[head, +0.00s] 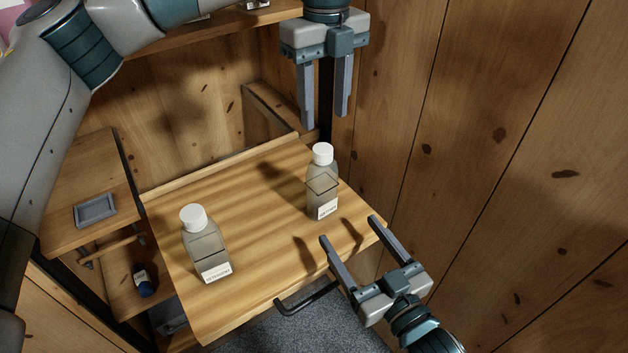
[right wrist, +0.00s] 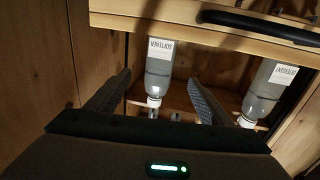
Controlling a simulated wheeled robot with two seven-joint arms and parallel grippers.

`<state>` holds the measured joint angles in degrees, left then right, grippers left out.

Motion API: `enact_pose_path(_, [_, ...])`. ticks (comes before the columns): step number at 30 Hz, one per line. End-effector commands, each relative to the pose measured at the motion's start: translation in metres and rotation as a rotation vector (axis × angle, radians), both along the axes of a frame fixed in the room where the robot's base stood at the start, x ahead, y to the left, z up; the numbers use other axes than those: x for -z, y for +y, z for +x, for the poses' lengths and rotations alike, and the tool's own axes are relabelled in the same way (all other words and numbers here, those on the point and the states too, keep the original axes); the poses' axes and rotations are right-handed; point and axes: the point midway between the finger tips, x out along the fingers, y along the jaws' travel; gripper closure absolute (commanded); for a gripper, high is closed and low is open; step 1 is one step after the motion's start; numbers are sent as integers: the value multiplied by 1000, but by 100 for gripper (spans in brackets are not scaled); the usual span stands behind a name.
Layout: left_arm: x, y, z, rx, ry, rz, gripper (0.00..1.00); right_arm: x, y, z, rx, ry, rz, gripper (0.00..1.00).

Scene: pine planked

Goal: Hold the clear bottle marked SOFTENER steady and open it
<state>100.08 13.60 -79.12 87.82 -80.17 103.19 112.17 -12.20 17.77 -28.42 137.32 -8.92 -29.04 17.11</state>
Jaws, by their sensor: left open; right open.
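Two clear bottles with white caps stand upright on a wooden board. The right one (head: 321,185) has a label that appears to read SOFTENER; it shows upside down in the right wrist view (right wrist: 158,72), between my right fingers.
The board (head: 255,215) has a dark handle (head: 308,298) at its front edge. A plank wall (head: 480,150) rises close on the right. At left are a shelf with a grey tray (head: 96,209) and a small dark blue object (head: 144,281) lower down.

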Motion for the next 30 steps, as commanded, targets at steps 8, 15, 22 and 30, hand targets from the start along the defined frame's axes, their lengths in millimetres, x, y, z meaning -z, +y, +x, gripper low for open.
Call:
enact_pose_path(8, [-1, 2, 1, -5, -5, 9, 56, -1, 0, 0, -1, -3, 1, 26])
enact_pose_path(15, [-1, 2, 1, -4, -4, 7, 56, -1, 2, 3, -1, -2, 2, 26])
enact_pose_path(22, [-1, 1, 1, -4, -3, 6, 56, -1, 10, 19, 0, -3, 3, 26])
enact_pose_path(30, [-1, 1, 1, -3, -3, 6, 56, -2, 29, 55, -1, -3, 3, 26])
